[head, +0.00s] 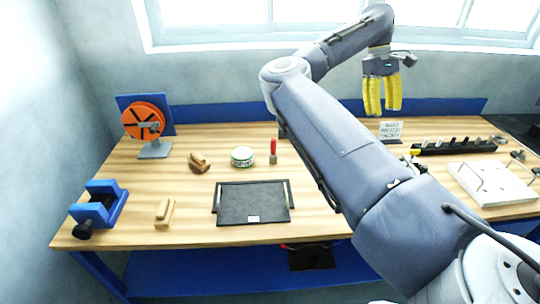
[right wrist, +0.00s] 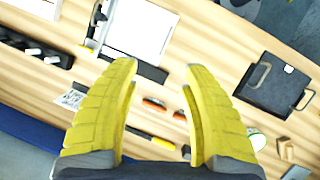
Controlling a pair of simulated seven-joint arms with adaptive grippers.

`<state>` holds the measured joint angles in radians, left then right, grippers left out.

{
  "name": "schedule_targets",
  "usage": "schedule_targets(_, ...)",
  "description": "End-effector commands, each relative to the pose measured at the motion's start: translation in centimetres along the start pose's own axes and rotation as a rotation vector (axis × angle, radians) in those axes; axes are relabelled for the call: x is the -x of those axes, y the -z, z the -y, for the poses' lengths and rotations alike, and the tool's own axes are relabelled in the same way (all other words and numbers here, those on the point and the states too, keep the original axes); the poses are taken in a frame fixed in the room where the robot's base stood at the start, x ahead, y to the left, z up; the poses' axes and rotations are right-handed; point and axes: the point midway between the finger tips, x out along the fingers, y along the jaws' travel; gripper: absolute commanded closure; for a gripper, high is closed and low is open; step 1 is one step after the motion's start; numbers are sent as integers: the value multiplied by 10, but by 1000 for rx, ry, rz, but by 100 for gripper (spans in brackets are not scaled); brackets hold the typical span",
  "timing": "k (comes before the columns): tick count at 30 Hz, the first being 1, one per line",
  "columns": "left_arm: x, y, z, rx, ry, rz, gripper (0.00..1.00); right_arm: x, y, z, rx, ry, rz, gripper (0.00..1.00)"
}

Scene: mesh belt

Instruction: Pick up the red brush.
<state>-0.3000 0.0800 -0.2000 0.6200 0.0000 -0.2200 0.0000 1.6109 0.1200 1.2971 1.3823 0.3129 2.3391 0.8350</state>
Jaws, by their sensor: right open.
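The red brush (head: 273,147) is a small, narrow red piece with a darker lower end on the wooden bench in the head view. It is just right of the round tin and behind the black tray. I cannot tell whether it stands or lies. My right gripper (head: 383,108) has yellow fingers, open and empty, raised high above the back right of the bench, well apart from the brush. My left gripper is not in view.
A black tray (head: 228,211) with handles lies in front; a round tin (head: 243,160) and wooden blocks (head: 165,212) are left. An orange reel (head: 144,121) and blue vise (head: 98,209) stand further left. My right arm covers the bench's middle right.

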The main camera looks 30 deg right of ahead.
Motion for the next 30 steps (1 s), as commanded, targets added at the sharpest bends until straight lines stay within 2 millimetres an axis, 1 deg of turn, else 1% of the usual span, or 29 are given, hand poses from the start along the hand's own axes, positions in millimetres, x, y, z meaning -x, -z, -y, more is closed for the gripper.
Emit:
schedule_targets(1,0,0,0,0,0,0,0,10,27,25,-14,-19,-48,54)
schedule_targets(2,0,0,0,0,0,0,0,16,43,40,-24,-26,-79,54)
schedule_targets(3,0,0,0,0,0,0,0,22,65,62,-36,-31,-120,54)
schedule_targets(5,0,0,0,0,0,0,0,30,96,97,-45,-31,-180,54)
schedule_targets(6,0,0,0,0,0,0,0,35,114,121,-48,-25,-219,54)
schedule_targets(7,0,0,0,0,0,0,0,37,127,138,-48,-19,-243,54)
schedule_targets(9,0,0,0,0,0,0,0,42,150,177,-48,1,-291,54)
schedule_targets(12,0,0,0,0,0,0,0,46,173,220,-45,32,-337,54)
schedule_targets(15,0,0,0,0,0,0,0,48,185,250,-40,56,-362,54)
schedule_targets(18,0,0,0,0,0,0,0,48,192,266,-37,71,-375,54)
schedule_targets(20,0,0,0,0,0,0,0,44,195,270,-37,75,-378,54)
schedule_targets(23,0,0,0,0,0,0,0,31,200,273,-38,77,-377,54)
schedule_targets(30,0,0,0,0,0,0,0,-10,216,275,-37,75,-376,54)
